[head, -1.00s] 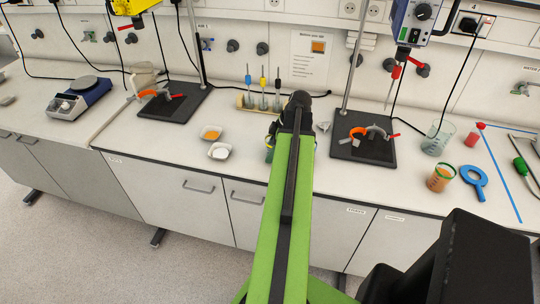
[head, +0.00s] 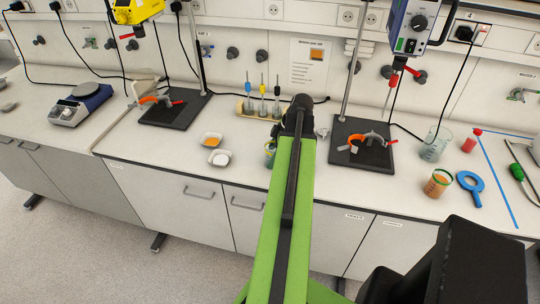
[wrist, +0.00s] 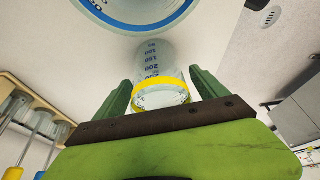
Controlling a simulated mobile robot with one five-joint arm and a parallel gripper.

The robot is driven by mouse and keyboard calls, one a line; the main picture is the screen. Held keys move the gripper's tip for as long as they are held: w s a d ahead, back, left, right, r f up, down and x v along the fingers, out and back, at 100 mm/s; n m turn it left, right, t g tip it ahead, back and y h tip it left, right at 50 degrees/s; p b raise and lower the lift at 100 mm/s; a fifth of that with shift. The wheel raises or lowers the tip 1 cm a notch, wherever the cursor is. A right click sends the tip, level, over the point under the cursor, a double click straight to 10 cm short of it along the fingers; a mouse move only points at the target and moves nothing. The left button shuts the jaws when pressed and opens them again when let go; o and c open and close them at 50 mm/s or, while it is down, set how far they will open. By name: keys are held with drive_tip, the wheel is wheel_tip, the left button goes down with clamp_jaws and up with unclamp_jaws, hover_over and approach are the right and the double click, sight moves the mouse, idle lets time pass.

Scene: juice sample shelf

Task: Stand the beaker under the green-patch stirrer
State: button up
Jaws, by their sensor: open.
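My gripper (wrist: 160,88) is open in the wrist view, with one green finger on each side of a clear beaker (wrist: 160,70). This beaker has a yellow rim and blue graduation marks, and I see no contact with the fingers. In the head view my arm mostly hides the gripper, and part of a small beaker (head: 270,152) shows at its left. The stirrer with the green patch (head: 411,45) is the blue-grey one at the right. Its stand has a dark base plate (head: 346,158) with an orange-and-grey clamp above it.
A yellow stirrer (head: 137,10) hangs at the left over another dark base plate (head: 170,118). A blue-rimmed round glass (wrist: 140,22) is close in the wrist view.

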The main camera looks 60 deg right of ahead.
drive_tip(key=p+v, duration=0.8)
drive_tip(key=v, duration=0.2)
drive_tip(key=shift+a, duration=0.1)
drive_tip(key=w+a+f+m+g, duration=0.1)
drive_tip(key=w+a+m+g, duration=0.15)
drive_tip(key=w+a, duration=1.9)
drive_tip(key=w+a+m+g+h, duration=0.1)
drive_tip(key=w+a+m+h, duration=0.1)
drive_tip(key=a, duration=2.9)
drive_tip(key=shift+w+f+m, duration=0.4)
drive_tip(key=shift+w+m, duration=0.15)
drive_tip(key=shift+w, duration=0.1)
